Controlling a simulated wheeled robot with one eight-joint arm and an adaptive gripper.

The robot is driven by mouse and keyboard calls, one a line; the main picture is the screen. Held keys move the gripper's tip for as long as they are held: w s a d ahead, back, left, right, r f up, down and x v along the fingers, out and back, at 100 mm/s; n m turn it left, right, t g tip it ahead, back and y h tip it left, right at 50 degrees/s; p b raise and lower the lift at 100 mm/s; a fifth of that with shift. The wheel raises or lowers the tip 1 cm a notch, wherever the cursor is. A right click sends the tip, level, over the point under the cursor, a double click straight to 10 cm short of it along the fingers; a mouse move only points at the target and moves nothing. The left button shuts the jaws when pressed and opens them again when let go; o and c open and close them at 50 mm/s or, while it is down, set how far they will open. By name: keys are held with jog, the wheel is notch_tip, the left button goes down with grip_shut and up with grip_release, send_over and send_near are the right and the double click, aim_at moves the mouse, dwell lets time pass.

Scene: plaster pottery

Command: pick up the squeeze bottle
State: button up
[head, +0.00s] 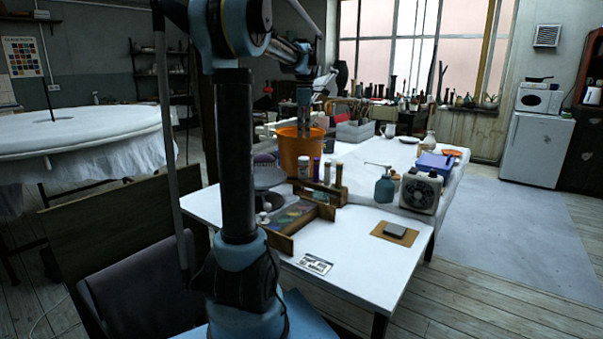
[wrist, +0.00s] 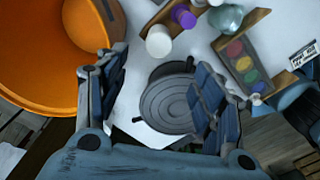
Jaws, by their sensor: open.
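Several small bottles stand in a group on the white table, and I cannot tell for sure which is the squeeze bottle. One has a white cap (head: 304,165) and one beside it is purple (head: 316,168). In the wrist view the white cap (wrist: 158,40) and the purple top (wrist: 183,16) show near the top middle. A teal pump bottle (head: 384,190) stands farther right. My gripper (head: 304,112) is above the orange bucket area in the head view. In the wrist view it (wrist: 160,68) is open and empty, with a grey round turntable (wrist: 170,102) below.
The orange bucket (head: 300,150) stands left of the bottles, close to one finger in the wrist view (wrist: 30,70). A wooden paint tray (head: 293,222) lies in front. A small grey fan box (head: 420,192) stands right.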

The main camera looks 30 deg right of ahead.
aim_at(304, 170)
notch_tip(304, 170, down, 17)
jog(key=shift+d+f, duration=0.1)
jog(key=shift+f, duration=0.05)
dwell(0.7)
jog(key=shift+c, duration=0.4)
jog(key=c, duration=0.7)
